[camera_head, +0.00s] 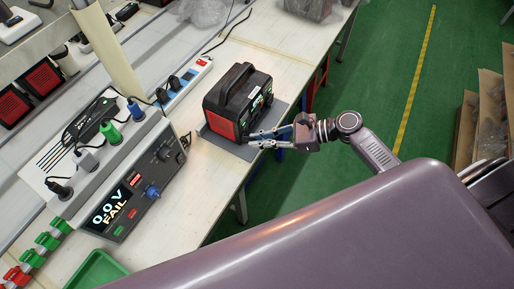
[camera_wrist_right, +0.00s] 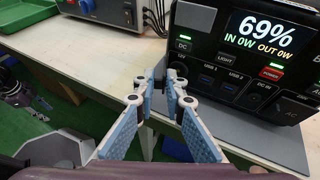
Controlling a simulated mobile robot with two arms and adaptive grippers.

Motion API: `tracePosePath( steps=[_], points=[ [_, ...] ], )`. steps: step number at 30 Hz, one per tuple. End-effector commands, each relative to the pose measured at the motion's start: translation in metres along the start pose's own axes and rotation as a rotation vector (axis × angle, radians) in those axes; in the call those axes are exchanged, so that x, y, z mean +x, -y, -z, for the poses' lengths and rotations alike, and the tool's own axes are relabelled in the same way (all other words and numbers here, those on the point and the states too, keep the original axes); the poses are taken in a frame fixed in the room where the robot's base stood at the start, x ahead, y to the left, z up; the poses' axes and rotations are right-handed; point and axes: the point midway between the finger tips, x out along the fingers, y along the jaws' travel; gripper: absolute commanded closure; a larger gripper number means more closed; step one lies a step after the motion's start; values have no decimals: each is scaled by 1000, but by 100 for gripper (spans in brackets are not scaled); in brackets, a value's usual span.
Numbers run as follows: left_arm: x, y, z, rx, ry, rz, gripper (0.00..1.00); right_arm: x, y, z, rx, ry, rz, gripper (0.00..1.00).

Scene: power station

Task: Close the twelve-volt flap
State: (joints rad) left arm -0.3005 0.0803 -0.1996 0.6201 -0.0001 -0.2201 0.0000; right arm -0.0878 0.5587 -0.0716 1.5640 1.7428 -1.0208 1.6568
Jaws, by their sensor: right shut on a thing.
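The power station (camera_head: 236,101) is a black and red box with a top handle on a grey mat (camera_head: 226,145). In the right wrist view its front panel (camera_wrist_right: 225,52) shows a lit screen reading 69%, buttons and USB ports. My right gripper (camera_head: 251,139) reaches its front from the right. In the wrist view the fingertips (camera_wrist_right: 160,82) are close together at the panel's left end, beside the 12V marking. The gripper is shut on what appears to be the small dark twelve-volt flap, mostly hidden by the fingertips.
A grey tester (camera_head: 138,190) reading 0.0 V FAIL stands to the left on the bench. A power strip (camera_head: 188,82) with plugs and cables lies behind it. A green tray (camera_head: 97,270) is at the front. The green floor (camera_head: 365,75) right of the bench is mostly open.

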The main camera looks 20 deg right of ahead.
Motion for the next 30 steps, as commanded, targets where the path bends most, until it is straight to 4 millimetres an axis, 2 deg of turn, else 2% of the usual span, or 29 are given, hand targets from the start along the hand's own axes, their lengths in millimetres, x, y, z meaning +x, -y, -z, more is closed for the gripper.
tracePosePath(
  steps=[1, 15, 21, 30],
  points=[
    [12, 0, -1, 0, 0, 0, 63, 2, 5, 4, -23, 0, -41, 100],
    [63, -1, -6, 0, 0, 0, 63, 4, 24, 3, -170, 2, -405, 100],
    [76, -2, -7, 0, 0, 0, 63, 5, 27, 1, -207, 1, -500, 100],
    [84, -2, -7, 0, 0, 0, 63, 5, 29, 0, -231, 0, -565, 100]
  ],
)
